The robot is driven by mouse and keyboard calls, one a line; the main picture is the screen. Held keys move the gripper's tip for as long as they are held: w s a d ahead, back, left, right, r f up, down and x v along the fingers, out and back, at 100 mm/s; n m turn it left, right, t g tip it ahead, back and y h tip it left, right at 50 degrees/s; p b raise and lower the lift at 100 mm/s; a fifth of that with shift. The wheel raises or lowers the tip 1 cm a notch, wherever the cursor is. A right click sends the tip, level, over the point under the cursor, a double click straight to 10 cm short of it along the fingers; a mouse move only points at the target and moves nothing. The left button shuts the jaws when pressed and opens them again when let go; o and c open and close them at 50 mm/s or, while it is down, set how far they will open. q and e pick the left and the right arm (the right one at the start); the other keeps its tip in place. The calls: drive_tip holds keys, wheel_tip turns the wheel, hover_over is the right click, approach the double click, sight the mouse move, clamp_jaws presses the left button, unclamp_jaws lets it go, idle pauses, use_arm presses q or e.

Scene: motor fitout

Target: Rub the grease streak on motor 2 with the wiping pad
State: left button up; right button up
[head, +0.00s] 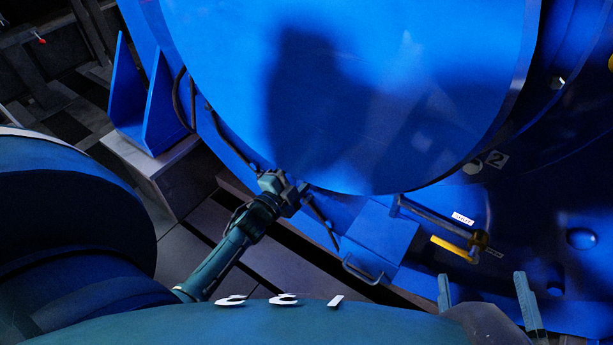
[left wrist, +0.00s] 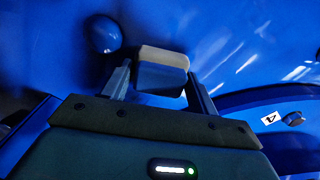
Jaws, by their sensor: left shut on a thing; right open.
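My left gripper (left wrist: 158,76) is shut on the wiping pad (left wrist: 164,57), a small block with a cream top and grey-blue face, close to a blue surface (left wrist: 230,40). I cannot tell whether the pad touches it. I cannot make out the left gripper clearly in the head view. My right gripper (head: 482,280) is open and empty at the lower right. I cannot clearly pick out the grease streak; a large dark shadow lies across the motor.
A yellow-handled part (head: 455,249) lies beside a small white tag (head: 463,218) on the blue housing. A blue box with a handle (head: 380,240) sits below the motor.

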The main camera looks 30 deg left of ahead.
use_arm(q)
drive_tip(key=shift+a+r, duration=0.1)
drive_tip(key=shift+a, duration=0.2)
drive_tip(key=shift+r+p, duration=0.3)
drive_tip(key=shift+p, duration=0.1)
drive_tip(key=shift+s+d, duration=0.75)
drive_tip(key=shift+d, duration=4.75)
drive_tip(key=shift+w+a+f+p, duration=0.15)
drive_tip(key=shift+w+a, duration=0.1)
drive_tip(key=shift+a, duration=1.6)
drive_tip(key=shift+w+a+r+p, duration=0.1)
drive_tip(key=shift+w+a+p, duration=0.15)
drive_tip(key=shift+a, duration=1.55)
drive_tip(key=shift+w+a+f+p, duration=0.1)
drive_tip(key=shift+w+a, duration=0.15)
drive_tip(key=shift+a, duration=1.6)
